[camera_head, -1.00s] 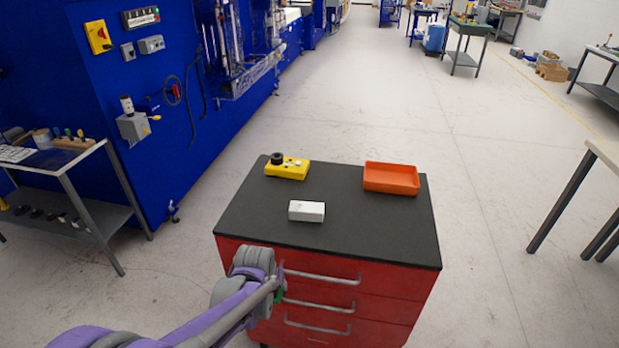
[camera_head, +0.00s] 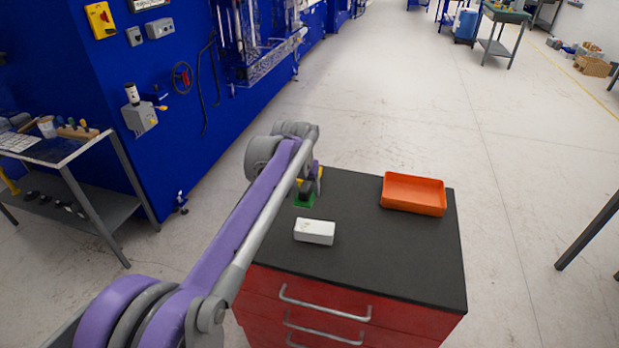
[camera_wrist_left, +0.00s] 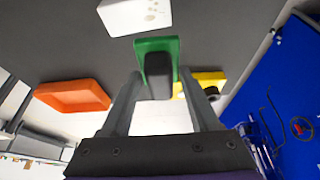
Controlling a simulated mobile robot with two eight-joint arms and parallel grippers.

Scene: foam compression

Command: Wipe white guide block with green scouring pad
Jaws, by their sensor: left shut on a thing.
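The white guide block (camera_head: 314,232) lies on the black top of the red cabinet, with small dark spots on its top; it also shows at the top of the left wrist view (camera_wrist_left: 134,14). My left gripper (camera_head: 304,192) is shut on the dark handle of the green scouring pad (camera_head: 305,201), which also shows in the left wrist view (camera_wrist_left: 171,46). The pad is just behind the block in the head view, apart from it. Whether the pad touches the cabinet top cannot be told. My right gripper is not in view.
An orange tray (camera_head: 413,193) sits at the back right of the cabinet top (camera_head: 385,250). A yellow box (camera_wrist_left: 205,82) is mostly hidden behind my left arm in the head view. The right and front of the top are clear.

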